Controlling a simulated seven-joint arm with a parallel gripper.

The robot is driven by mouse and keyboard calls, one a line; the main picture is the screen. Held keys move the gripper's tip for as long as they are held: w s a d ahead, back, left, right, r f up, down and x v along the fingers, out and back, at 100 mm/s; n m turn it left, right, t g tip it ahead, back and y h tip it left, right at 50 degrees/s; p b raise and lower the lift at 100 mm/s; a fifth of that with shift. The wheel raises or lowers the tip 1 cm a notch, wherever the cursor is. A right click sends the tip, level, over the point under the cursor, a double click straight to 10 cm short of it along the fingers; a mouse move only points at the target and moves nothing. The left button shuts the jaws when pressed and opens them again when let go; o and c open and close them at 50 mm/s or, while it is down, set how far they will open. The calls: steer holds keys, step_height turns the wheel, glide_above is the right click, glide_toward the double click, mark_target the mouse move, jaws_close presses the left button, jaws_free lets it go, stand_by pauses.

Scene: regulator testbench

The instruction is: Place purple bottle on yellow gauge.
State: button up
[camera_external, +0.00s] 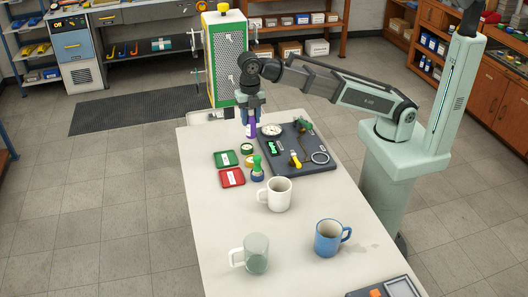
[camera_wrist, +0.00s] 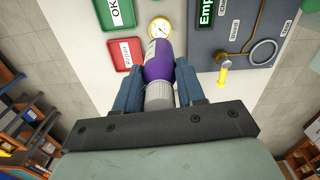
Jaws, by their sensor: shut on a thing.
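My gripper (camera_external: 250,110) is shut on the purple bottle (camera_external: 251,130), near the far end of the white table. In the wrist view the purple bottle (camera_wrist: 158,62) lies between both fingers (camera_wrist: 158,72), its grey ribbed end toward the palm and a white label on one side. The yellow gauge (camera_wrist: 158,28), a white dial with a yellow rim, shows just beyond the bottle, which covers its near edge.
A green tray (camera_external: 226,159) and red tray (camera_external: 232,177) lie left of the gauges. A green gauge (camera_external: 247,148) sits beside them. The dark testbench board (camera_external: 312,160) is at right. White (camera_external: 275,195), blue (camera_external: 328,238) and grey-green (camera_external: 254,254) mugs stand on the near table.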

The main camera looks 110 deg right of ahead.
steer(key=shift+n, duration=0.4)
steer(key=shift+f, duration=5)
steer(key=shift+f, duration=0.15)
steer(key=o, duration=1.1)
step_height(320, 180, up, 12)
steer(key=shift+r, duration=0.2)
